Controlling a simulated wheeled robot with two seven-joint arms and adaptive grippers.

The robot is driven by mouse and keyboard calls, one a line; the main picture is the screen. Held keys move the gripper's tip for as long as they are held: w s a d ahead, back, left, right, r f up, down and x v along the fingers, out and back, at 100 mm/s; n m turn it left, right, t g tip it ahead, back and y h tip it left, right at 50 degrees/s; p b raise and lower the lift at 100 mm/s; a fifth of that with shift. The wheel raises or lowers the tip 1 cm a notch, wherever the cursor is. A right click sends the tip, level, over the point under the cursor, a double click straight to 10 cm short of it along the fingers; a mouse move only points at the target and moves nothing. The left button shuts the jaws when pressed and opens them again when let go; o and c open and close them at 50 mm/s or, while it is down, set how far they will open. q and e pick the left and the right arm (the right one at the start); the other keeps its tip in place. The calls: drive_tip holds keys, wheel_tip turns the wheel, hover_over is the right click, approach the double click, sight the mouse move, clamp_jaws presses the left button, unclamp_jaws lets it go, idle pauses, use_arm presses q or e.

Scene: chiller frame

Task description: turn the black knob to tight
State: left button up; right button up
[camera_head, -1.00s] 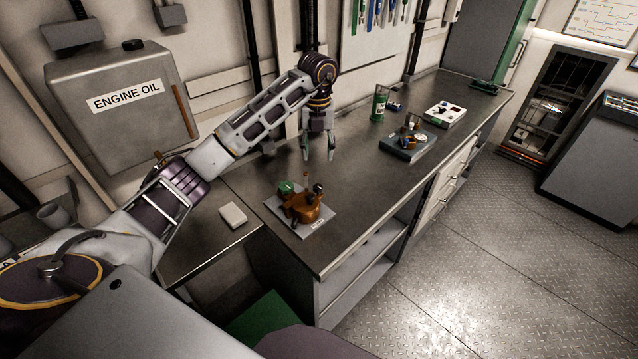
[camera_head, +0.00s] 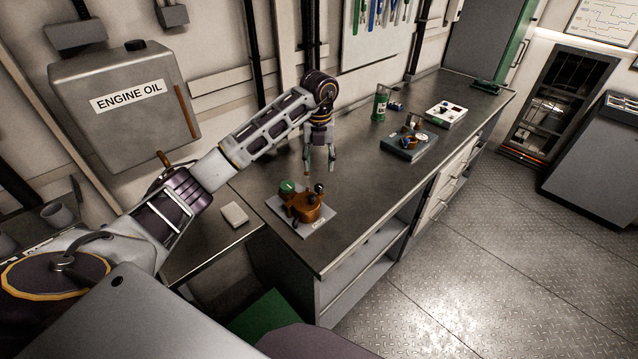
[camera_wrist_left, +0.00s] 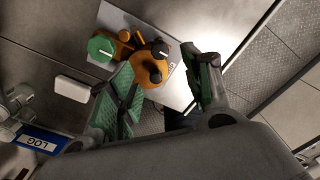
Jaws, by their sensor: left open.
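The black knob (camera_head: 319,188) sits on an orange-brown valve body (camera_head: 305,207) on a light plate (camera_head: 314,222) at the near end of the bench. A green round cap (camera_head: 287,187) is beside it. In the left wrist view the black knob (camera_wrist_left: 160,48) and orange body (camera_wrist_left: 152,72) appear between and beyond the green-padded fingers. My left gripper (camera_head: 320,167) points down, open and empty, above and behind the knob, seemingly apart from it. The knob's tight mark is not readable. My right gripper is not seen.
A white block (camera_head: 234,214) lies left of the plate. Farther along the bench (camera_head: 357,165) stand a green can (camera_head: 380,106), a dark device on a base (camera_head: 408,144) and a white box (camera_head: 446,114). The engine oil tank (camera_head: 125,99) is on the left wall.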

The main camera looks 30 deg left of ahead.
sight(319, 186)
use_arm(q)
drive_tip(key=shift+f+p, duration=0.95)
drive_tip(key=shift+f, duration=3.85)
drive_tip(key=c, duration=1.1)
drive_tip(key=shift+o, duration=0.2)
